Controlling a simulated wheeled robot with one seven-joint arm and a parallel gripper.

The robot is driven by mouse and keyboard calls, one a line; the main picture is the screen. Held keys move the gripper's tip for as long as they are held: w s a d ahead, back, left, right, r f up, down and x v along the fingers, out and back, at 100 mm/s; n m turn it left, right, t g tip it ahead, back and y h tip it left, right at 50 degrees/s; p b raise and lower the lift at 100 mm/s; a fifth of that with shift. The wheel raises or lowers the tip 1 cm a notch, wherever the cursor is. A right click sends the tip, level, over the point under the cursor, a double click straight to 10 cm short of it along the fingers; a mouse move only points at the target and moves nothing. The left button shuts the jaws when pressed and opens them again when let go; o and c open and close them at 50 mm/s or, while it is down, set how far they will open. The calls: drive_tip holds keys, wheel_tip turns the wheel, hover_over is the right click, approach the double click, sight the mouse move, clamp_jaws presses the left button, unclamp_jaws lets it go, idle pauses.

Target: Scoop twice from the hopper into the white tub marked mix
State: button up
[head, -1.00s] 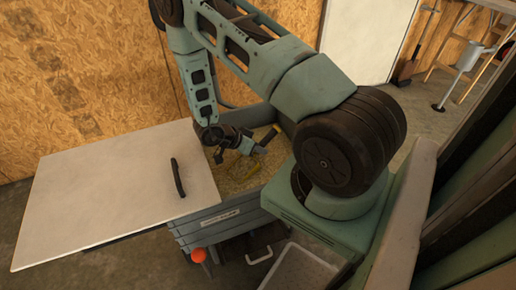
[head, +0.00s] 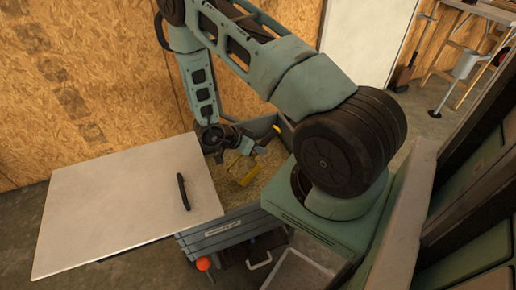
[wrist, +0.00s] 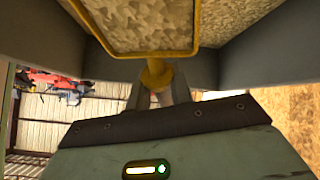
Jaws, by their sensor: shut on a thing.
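My gripper (wrist: 160,98) is shut on the yellow handle of the scoop (wrist: 157,72) in the wrist view. Pale flaky feed (wrist: 140,25) shows within the scoop's yellow rim. In the head view the yellow scoop (head: 241,171) is tilted inside the hopper (head: 228,234), beneath my gripper (head: 228,148). Feed (head: 262,182) covers the hopper's inside; the scoop's exact height above it is unclear. A pale open bin (head: 298,272) stands at the bottom edge, partly cut off. I see no mix marking on it, so I cannot tell if it is the tub.
A broad white panel (head: 120,205) with a black handle (head: 183,192) extends left of the hopper opening. A red-orange knob (head: 204,264) is on the hopper's front. A wooden wall (head: 80,80) stands behind. A trestle and tools are far right.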

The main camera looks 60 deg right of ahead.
wheel_tip(320, 180, up, 17)
drive_tip(key=p, duration=1.5)
drive_tip(key=shift+f+p, duration=0.15)
drive_tip(key=shift+p, duration=0.15)
drive_tip(key=shift+w, duration=0.1)
idle(0.5)
